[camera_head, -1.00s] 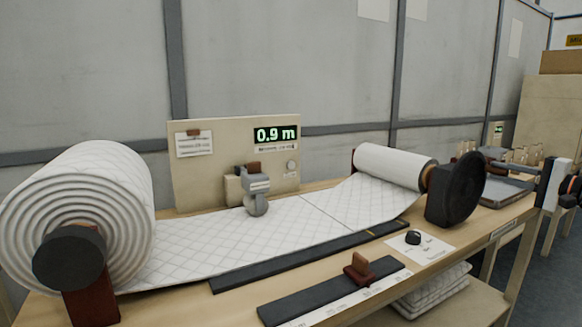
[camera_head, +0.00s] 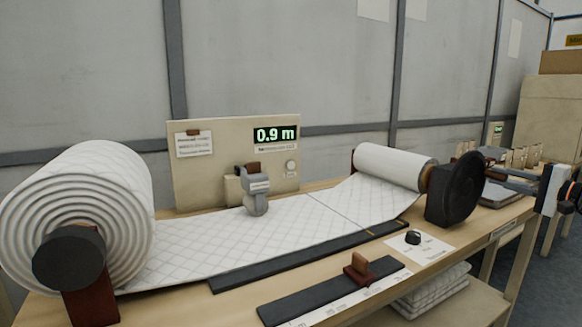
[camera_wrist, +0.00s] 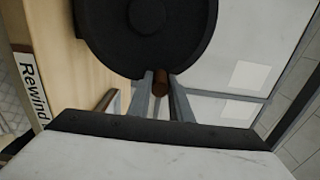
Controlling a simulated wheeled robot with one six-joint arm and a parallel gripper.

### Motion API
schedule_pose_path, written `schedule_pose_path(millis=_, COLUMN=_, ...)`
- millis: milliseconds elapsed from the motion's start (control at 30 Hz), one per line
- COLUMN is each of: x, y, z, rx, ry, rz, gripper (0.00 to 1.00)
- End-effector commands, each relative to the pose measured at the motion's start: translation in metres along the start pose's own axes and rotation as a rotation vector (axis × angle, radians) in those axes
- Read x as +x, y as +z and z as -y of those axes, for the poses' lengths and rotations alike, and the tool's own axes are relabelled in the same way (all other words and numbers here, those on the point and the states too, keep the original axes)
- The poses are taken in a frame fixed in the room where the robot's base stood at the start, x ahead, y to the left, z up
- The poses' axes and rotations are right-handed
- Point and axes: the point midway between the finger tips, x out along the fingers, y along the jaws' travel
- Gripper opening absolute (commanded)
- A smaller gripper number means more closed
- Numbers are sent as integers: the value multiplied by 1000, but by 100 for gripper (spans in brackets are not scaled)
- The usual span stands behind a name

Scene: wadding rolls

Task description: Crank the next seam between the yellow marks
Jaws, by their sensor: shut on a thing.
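White quilted wadding (camera_head: 235,238) runs from a big roll (camera_head: 95,195) at left to a smaller roll (camera_head: 392,166) at right. A dark seam (camera_head: 335,211) crosses it right of the middle. Its near end lies close to a small yellow mark (camera_head: 371,233) by the dark edge strip; I cannot tell if it is exactly between marks. My gripper (camera_head: 500,176) is at the right of the black crank disc (camera_head: 457,190). In the wrist view, my gripper (camera_wrist: 161,88) is shut on the brown crank handle (camera_wrist: 161,78), beside the disc (camera_wrist: 150,30).
A display (camera_head: 275,134) reads 0.9 m. A grey counter wheel (camera_head: 256,200) rests on the wadding. A dark ruler strip with a brown slider (camera_head: 359,269) and a black knob (camera_head: 413,237) are in front. Folded pads (camera_head: 432,290) lie below.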

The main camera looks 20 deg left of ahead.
Motion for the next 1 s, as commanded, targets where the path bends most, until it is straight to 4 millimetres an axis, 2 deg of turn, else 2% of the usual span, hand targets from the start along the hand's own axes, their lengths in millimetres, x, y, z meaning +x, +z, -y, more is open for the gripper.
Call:
schedule_pose_path(millis=500, x=0, y=-6, z=-17, rx=0, ry=0, rz=-1, gripper=5)
schedule_pose_path(millis=767, x=0, y=-6, z=-18, rx=0, ry=-1, rz=-2, gripper=5)
schedule_pose_path(millis=800, x=0, y=-6, z=-18, rx=0, ry=0, rz=-2, gripper=26)
schedule_pose_path(millis=867, x=0, y=-6, z=-18, rx=0, ry=0, rz=-2, gripper=40)
schedule_pose_path(millis=900, x=0, y=-6, z=-18, rx=0, ry=0, rz=-1, gripper=44)
schedule_pose_path(millis=1000, x=0, y=-6, z=-18, rx=0, ry=0, rz=-1, gripper=44)
